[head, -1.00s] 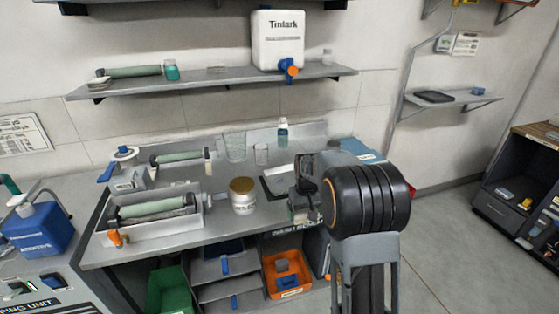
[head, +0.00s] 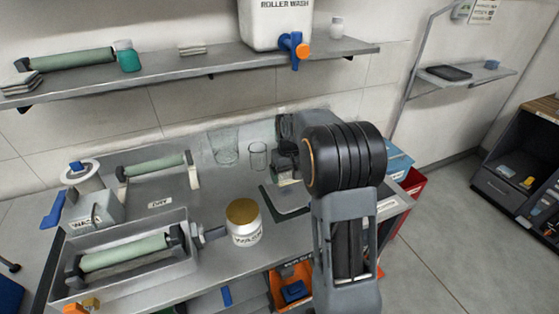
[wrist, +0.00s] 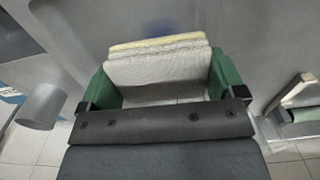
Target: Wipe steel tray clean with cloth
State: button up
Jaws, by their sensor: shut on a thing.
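My gripper (wrist: 160,88) is shut on a folded cloth (wrist: 158,68), white with a yellowish layer, held between its green fingers in the wrist view. In the head view the gripper (head: 287,176) is partly hidden by my arm and is over the right part of the bench. A flat grey tray with a dark edge (head: 290,203) lies below it, partly covered by my arm. In the wrist view a grey surface with a bluish smear (wrist: 155,28) shows beyond the cloth. I cannot tell whether the cloth touches it.
A jar with a brown lid (head: 243,222) stands left of the tray. A roller tray (head: 190,262) and another roller (head: 155,165) lie further left. Clear glasses (head: 257,156) stand behind. A shelf (head: 200,78) with a white tank (head: 275,22) runs above.

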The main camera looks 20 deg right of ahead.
aim_at(287, 194)
jog(key=shift+w+f, duration=0.2)
jog(key=shift+w, duration=0.2)
jog(key=shift+f+b, duration=2.35)
jog(key=shift+f, duration=0.45)
jog(key=shift+f+b, duration=0.65)
jog(key=shift+f, duration=0.35)
jog(key=shift+r, duration=0.1)
jog(key=shift+w+r+p, duration=0.1)
jog(key=shift+w+p, duration=0.85)
jog(key=shift+w, duration=0.8)
jog(key=shift+f, duration=0.25)
jog(key=shift+s+f+b, duration=0.15)
jog(key=shift+s+b, duration=0.15)
jog(key=shift+s, duration=0.7)
jog(key=shift+s+f+b, duration=0.15)
jog(key=shift+s+b, duration=0.1)
jog(key=shift+s, duration=0.7)
